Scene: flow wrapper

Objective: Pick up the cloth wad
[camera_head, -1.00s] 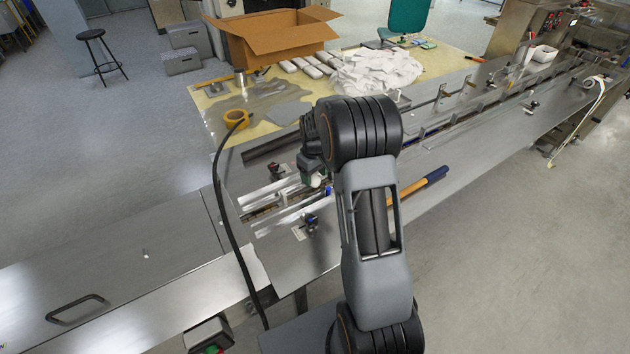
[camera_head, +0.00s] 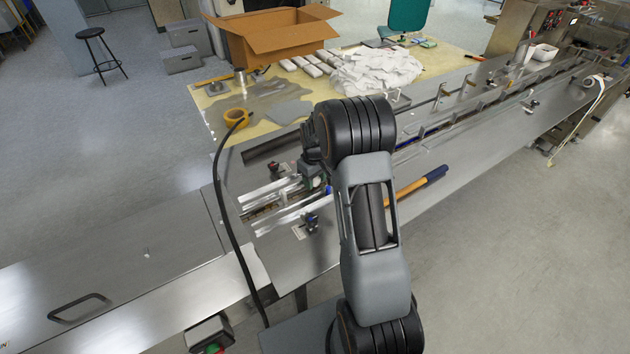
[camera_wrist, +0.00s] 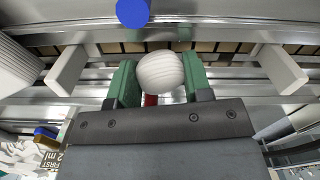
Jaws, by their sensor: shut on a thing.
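A small round white wad with ribbed folds, seemingly the cloth wad (camera_wrist: 161,71), sits between the two green fingers of my gripper (camera_wrist: 158,76) in the wrist view. The fingers are shut on it from both sides. Behind it are the metal rails of the wrapper's infeed. In the head view my gripper (camera_head: 311,170) is over the infeed channel, partly hidden by my arm.
A blue knob (camera_wrist: 132,11) is close beyond the wad in the wrist view. An orange-handled tool with a blue end (camera_head: 422,184) lies on the machine deck. A tape roll (camera_head: 236,117), cardboard box (camera_head: 273,41) and white pile (camera_head: 376,70) are on the table behind.

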